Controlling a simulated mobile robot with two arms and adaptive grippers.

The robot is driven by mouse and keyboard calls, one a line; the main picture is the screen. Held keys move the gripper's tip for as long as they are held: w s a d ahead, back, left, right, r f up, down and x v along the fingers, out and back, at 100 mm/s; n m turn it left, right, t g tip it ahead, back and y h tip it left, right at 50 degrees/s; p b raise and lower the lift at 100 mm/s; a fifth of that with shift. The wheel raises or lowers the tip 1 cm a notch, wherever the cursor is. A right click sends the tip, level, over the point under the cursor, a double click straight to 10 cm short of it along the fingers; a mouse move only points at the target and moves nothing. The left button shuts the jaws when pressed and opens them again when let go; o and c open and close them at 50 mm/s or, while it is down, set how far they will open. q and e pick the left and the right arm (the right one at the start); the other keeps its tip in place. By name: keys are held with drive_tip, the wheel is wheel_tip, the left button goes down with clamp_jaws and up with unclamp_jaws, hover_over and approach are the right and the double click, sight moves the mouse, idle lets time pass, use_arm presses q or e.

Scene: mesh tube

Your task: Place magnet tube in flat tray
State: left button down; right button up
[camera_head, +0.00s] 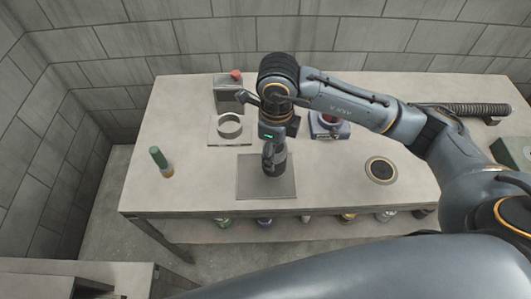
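The flat tray (250,188) is a thin grey square plate near the table's front edge. My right gripper (273,163) comes down from above and points at the tray's right part. A dark, rounded cylinder (281,169), which looks like the magnet tube, is at its fingers, over or on the tray. The fingers and wrist cover much of the cylinder. I cannot tell whether the fingers are closed on it or whether its base touches the tray. My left gripper is not in view.
A round dark disc (380,170) is to the right. A ribbed tube (478,110) lies at back right.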

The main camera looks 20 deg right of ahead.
drive_tip(key=w+f+p, duration=0.1)
drive_tip(key=f, duration=0.1)
drive_tip(key=w+f, duration=0.1)
drive_tip(key=f, duration=0.2)
drive_tip(key=w+a+f+p, duration=0.1)
drive_tip(key=f, duration=0.1)
drive_tip(key=shift+w+f+p, duration=0.15)
drive_tip(key=shift+p, duration=0.15)
drive_tip(key=shift+f, duration=0.1)
drive_tip(key=shift+f+b, duration=0.2)
drive_tip(key=shift+b, duration=0.1)
drive_tip(key=o, duration=1.4)
drive_tip(key=shift+r, duration=0.1)
